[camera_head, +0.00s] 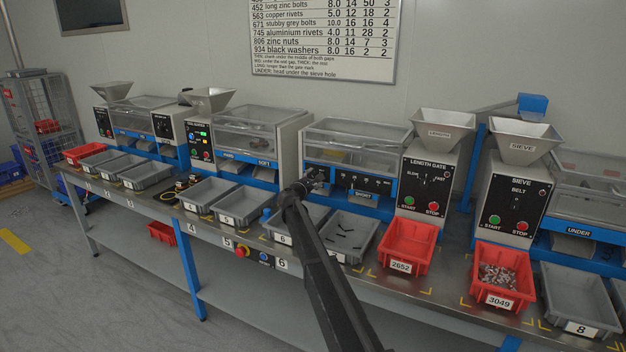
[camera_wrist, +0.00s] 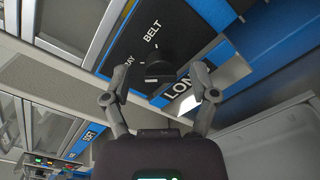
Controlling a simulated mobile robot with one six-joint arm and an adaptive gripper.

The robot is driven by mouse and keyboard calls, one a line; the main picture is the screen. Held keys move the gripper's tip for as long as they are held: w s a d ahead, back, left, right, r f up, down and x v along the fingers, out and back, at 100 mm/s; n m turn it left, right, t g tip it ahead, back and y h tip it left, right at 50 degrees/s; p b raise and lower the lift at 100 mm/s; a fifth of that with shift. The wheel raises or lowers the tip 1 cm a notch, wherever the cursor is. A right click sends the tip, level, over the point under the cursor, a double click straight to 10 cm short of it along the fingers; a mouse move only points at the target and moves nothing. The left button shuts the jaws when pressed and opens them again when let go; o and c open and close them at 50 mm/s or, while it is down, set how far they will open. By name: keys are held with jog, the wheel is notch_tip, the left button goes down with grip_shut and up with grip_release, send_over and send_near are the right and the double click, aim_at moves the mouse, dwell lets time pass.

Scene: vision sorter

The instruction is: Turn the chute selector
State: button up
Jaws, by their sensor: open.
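The chute selector shows in the wrist view as a dark round knob (camera_wrist: 157,69) on a black panel. The word BELT stands above it and a partly hidden word ending in AY is to its left. A blue strip with a LONG label (camera_wrist: 184,99) runs below the panel. My gripper (camera_wrist: 160,80) is open, its two fingers on either side of the knob in the picture. I cannot tell whether they touch it or which way the knob points. In the head view my gripper (camera_head: 312,179) is at the left part of the middle machine's front, hiding the knob.
A SHORT label (camera_head: 364,194) is right of my gripper on the same machine. Below stand a grey bin (camera_head: 345,254) with dark pieces and a red bin (camera_head: 401,267) marked 2652. The length gate box (camera_head: 428,185) is to the right. Grey bins line the bench to the left.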

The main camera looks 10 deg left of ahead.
jog(key=shift+s, duration=0.1)
jog(key=v, duration=1.2)
dwell(0.4)
